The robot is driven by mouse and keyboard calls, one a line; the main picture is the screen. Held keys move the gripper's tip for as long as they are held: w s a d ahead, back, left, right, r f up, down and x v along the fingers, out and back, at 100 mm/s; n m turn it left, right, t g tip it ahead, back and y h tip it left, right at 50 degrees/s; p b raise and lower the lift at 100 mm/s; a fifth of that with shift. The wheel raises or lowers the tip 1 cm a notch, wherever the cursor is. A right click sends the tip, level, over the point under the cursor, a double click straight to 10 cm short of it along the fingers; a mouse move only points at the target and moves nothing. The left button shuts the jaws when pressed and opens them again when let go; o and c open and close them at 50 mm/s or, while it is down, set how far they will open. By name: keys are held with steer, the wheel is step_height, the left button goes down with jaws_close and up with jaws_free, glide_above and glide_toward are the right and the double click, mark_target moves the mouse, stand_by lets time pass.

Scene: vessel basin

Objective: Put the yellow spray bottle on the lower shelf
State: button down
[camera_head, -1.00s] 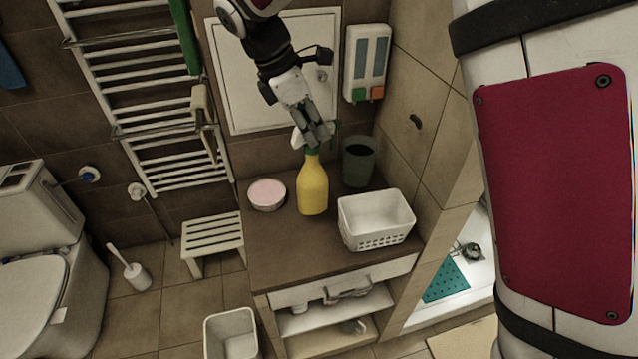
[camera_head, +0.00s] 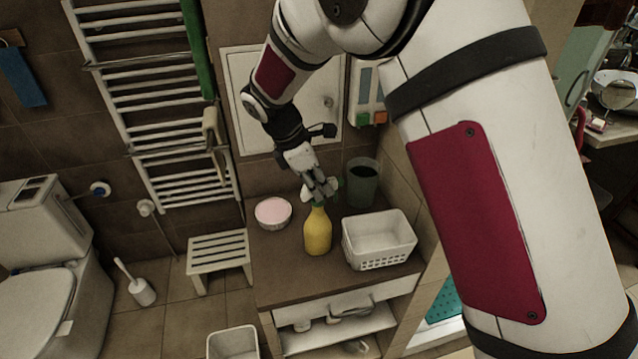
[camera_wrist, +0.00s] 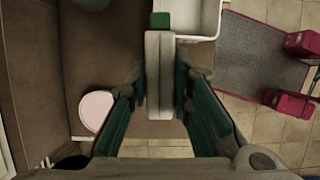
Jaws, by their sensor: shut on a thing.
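The yellow spray bottle (camera_head: 318,232) is upright over the brown counter top (camera_head: 290,274), between a pink-topped bowl and a white basket. I cannot tell whether its base touches the counter. My gripper (camera_head: 320,193) comes from above and behind and is shut on the bottle's spray head. In the wrist view the white spray head (camera_wrist: 159,75) with its green tip lies between my two fingers; the yellow body is hidden there. Below the counter's drawer is an open shelf (camera_head: 345,333); a lower board shows only partly at the bottom edge.
The white basket (camera_head: 378,252) stands close right of the bottle, the bowl (camera_head: 272,224) left, a dark green cup (camera_head: 361,186) behind. Items lie on the open shelf. A white bin (camera_head: 233,342) stands front left of the cabinet, a slatted stool (camera_head: 219,246) to the left.

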steer(key=c, duration=1.4)
jaws_free()
steer(key=shift+f, duration=0.1)
steer(key=shift+c, duration=0.2)
steer(key=b+v, duration=0.2)
steer(key=v, duration=1)
steer(key=shift+d+r, duration=0.1)
steer(key=shift+r, duration=0.15)
